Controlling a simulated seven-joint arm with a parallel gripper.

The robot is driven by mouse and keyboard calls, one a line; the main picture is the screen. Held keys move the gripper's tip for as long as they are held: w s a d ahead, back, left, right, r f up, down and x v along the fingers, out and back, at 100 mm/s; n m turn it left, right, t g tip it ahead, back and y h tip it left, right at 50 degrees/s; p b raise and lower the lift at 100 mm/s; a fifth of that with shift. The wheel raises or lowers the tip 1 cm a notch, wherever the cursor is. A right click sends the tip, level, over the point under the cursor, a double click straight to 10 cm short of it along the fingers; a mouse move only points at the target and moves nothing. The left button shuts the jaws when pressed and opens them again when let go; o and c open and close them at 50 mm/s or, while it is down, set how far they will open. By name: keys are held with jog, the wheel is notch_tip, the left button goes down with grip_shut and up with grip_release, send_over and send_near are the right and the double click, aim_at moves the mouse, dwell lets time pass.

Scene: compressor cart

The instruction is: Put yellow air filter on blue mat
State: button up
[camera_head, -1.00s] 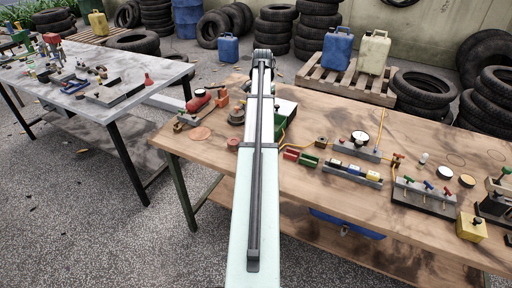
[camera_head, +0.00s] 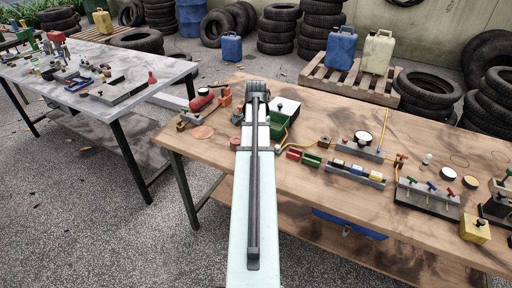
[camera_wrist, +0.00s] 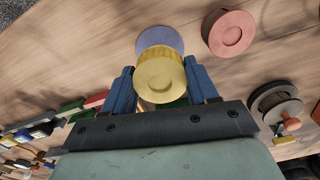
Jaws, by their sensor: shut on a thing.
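The yellow air filter (camera_wrist: 161,76), a ribbed round cap, sits between the two blue fingers of my gripper (camera_wrist: 162,86) in the wrist view. My gripper is shut on it. The blue mat (camera_wrist: 160,38) is a flat round violet-blue disc on the wooden table, just beyond the filter in that view. The filter covers the mat's near part in the picture; I cannot tell whether they touch. In the head view my arm hides the fingertips, the filter and the mat.
A thick red disc (camera_wrist: 231,33) lies right of the mat in the wrist view, with a grey round part (camera_wrist: 276,106) below it. Red and green blocks (camera_wrist: 84,106) are at left. In the head view, an open green box (camera_head: 280,122) stands right of my arm.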

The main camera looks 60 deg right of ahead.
jog(key=shift+f, duration=2.3)
jog(key=shift+f, duration=0.1)
jog(key=o, duration=1.1)
notch_tip(320, 180, up, 12)
jog(key=shift+r, duration=0.15)
